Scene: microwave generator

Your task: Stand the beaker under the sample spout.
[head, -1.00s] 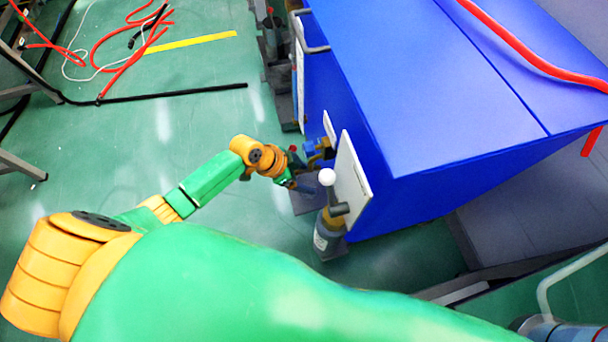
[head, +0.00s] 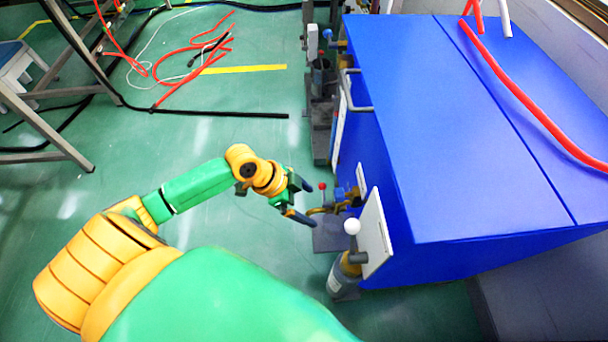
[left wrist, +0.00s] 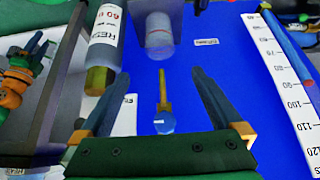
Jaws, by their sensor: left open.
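My left gripper (head: 306,201) is open and empty, just left of the blue machine's side in the head view. Its two dark fingers also show spread in the left wrist view (left wrist: 152,105). A brass spout-like fitting with a pale blue round end (left wrist: 163,95) shows between those fingers; I cannot tell if they touch it. In the head view a brass and blue fitting (head: 346,197) is right beside the fingertips. I cannot pick out the beaker surely; a pale grey cylinder with a thin band (left wrist: 159,38) in the left wrist view may be it.
The blue machine (head: 470,130) fills the right side. A grey labelled cylinder (head: 343,281) and a white panel (head: 376,233) stand near its front corner. A numbered scale (left wrist: 280,65) is on the right.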

